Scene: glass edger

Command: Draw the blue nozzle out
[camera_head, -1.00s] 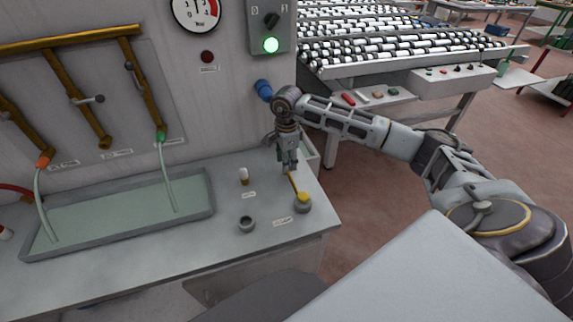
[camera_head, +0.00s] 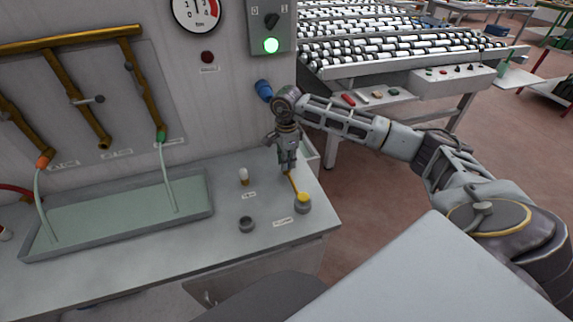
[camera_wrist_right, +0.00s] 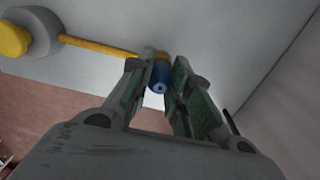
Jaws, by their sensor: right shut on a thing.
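The blue nozzle (camera_wrist_right: 160,77) shows in the right wrist view, between the green-padded fingers of my right gripper (camera_wrist_right: 165,80). It has a yellow-brown part at its far end, where a yellow rod meets it. In the head view my right gripper (camera_head: 287,167) points down over the back right of the bench and is shut on the nozzle, which its fingers hide there. The yellow rod (camera_head: 292,184) runs from the fingertips to a grey round holder with a yellow top (camera_head: 303,199). My left gripper is not in view.
A small grey cup (camera_head: 246,224) and a white-topped peg (camera_head: 243,175) stand left of the holder. A shallow tray (camera_head: 120,215) with two hoses lies further left.

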